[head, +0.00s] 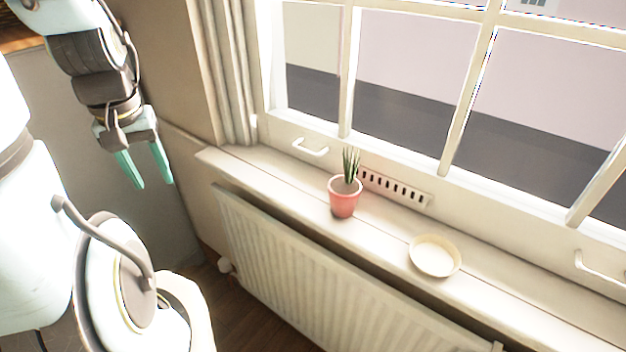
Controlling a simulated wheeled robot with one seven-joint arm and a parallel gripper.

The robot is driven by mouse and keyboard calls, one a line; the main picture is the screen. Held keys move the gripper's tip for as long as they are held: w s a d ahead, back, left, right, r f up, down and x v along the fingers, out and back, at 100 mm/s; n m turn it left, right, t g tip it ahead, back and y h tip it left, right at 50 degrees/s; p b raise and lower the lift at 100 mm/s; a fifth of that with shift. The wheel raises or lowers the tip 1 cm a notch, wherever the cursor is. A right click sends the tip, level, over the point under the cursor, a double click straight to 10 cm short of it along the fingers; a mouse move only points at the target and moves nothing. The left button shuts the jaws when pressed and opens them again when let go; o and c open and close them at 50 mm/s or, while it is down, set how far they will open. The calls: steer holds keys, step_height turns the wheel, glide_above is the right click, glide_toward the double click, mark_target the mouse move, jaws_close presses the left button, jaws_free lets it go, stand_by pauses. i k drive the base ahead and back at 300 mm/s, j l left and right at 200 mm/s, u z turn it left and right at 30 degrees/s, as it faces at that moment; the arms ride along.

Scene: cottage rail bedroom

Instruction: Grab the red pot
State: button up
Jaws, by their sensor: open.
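The red pot (343,202) stands upright on the white window sill (272,176), with a spiky green plant (351,163) in it. My gripper (153,184) is at the upper left, in front of the wall and left of the sill. Its two green fingers point down and are spread apart, with nothing between them. It is well apart from the pot. The pot is in full view and nothing hides it.
A shallow cream bowl (435,257) sits on the sill to the right of the pot. A slotted vent (395,188) and the window frame are behind the pot. A white radiator (330,270) is below the sill.

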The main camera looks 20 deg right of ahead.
mark_target(344, 192)
steer(key=i+j+z, duration=0.25)
steer(key=z, duration=0.25)
steer(key=i+j+z, duration=0.15)
steer(key=j+z, duration=0.3)
steer(key=i+z, duration=0.2)
steer(key=z, duration=0.15)
steer(key=i+j+z, duration=0.2)
steer(key=z, duration=0.2)
